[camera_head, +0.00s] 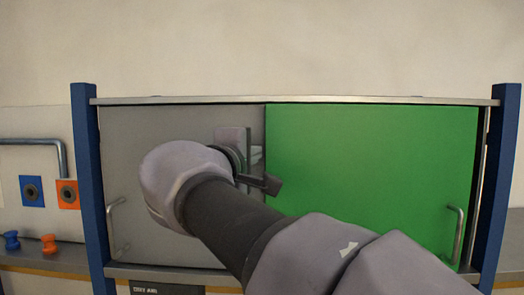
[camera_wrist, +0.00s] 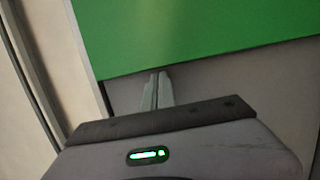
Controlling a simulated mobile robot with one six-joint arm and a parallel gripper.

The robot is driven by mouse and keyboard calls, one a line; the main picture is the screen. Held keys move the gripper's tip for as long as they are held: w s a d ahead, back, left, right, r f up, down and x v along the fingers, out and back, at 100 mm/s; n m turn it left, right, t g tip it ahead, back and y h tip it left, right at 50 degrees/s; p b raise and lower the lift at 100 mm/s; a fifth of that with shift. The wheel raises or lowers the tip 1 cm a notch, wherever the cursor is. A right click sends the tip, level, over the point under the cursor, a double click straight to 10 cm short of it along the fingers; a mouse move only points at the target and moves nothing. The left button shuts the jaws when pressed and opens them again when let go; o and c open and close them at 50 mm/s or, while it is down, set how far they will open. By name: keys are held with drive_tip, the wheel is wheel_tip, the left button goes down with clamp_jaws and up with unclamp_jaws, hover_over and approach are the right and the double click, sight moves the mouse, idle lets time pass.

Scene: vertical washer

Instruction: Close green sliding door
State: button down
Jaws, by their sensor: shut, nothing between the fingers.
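The green sliding door (camera_head: 370,185) covers the right half of a cabinet front. Its metal handle (camera_head: 457,236) is near its right edge. A grey panel (camera_head: 150,125) with its own handle (camera_head: 116,226) fills the left half. My gripper (camera_head: 258,165) is in front of the cabinet near the green door's left edge, partly hidden by my arm. In the wrist view my gripper (camera_wrist: 155,90) is shut and empty, with its fingertips close to the lower border of the green surface (camera_wrist: 190,35). Whether they touch it is unclear.
Blue posts (camera_head: 88,185) frame the cabinet, with a shelf edge (camera_head: 300,100) on top. At the left stand a bent grey pipe (camera_head: 62,158), blue (camera_head: 31,191) and orange (camera_head: 68,194) plates, and blue (camera_head: 11,240) and orange (camera_head: 49,244) knobs. My arm crosses the lower middle.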

sight(282, 151)
drive_tip(key=d+b, duration=0.1)
drive_tip(key=d, duration=0.1)
drive_tip(key=d+b, duration=0.2)
drive_tip(key=d, duration=0.1)
drive_tip(key=shift+s+d+f, duration=0.1)
drive_tip(key=shift+s+d, duration=0.1)
drive_tip(key=shift+a, duration=0.2)
drive_tip(key=shift+d, duration=0.1)
